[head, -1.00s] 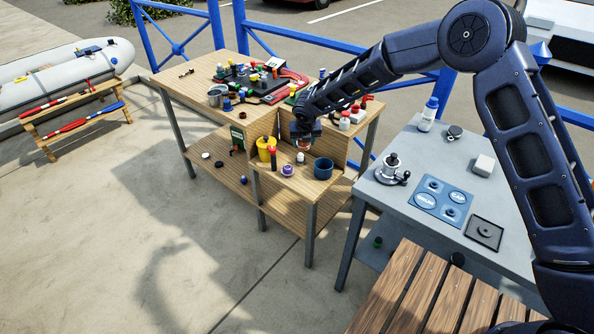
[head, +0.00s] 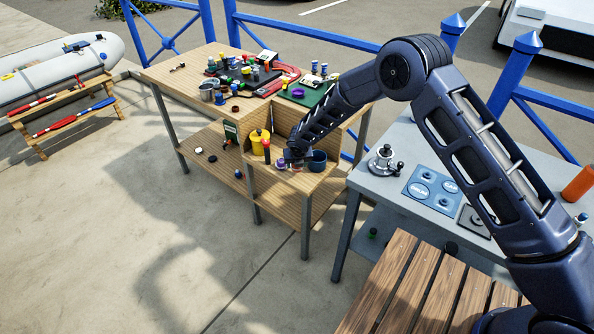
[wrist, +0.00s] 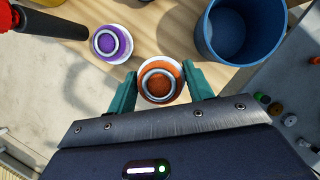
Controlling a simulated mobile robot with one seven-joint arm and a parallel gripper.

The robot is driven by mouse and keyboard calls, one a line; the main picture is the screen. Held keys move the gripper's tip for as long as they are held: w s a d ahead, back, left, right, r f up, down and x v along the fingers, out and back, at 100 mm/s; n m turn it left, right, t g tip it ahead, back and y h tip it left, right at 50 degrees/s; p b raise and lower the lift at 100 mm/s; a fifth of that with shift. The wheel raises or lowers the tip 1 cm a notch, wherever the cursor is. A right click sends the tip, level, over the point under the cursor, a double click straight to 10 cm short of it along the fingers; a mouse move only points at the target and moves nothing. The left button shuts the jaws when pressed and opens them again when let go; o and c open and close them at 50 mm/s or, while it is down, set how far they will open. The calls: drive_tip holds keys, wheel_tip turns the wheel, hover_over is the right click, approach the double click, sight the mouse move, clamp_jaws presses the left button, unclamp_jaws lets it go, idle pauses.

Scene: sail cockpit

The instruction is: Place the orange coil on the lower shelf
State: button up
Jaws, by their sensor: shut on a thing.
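The orange coil (wrist: 161,82), with a pale ring on top, is between the two green fingers of my gripper (wrist: 160,88) in the wrist view. My gripper is shut on it. In the head view my gripper (head: 296,161) is low over the front wooden step (head: 304,183), between a purple coil and a blue cup, and largely hides the orange coil. I cannot tell if the coil touches the wood. A lower wooden shelf (head: 283,205) runs beneath the bench and step. The purple coil (wrist: 111,43) stands on the step, left of the orange one.
The blue cup (head: 318,160) stands close right of my gripper; a yellow pot (head: 260,142) and a red-topped dark post (head: 266,152) stand left. The upper bench (head: 180,80) is crowded. A grey table (head: 375,184) is to the right.

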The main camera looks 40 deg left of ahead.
sight(297, 170)
drive_tip(key=shift+f, duration=1.8)
drive_tip(key=shift+f, duration=0.15)
drive_tip(key=o, duration=1)
drive_tip(key=shift+o, duration=0.2)
drive_tip(key=v, duration=1.2)
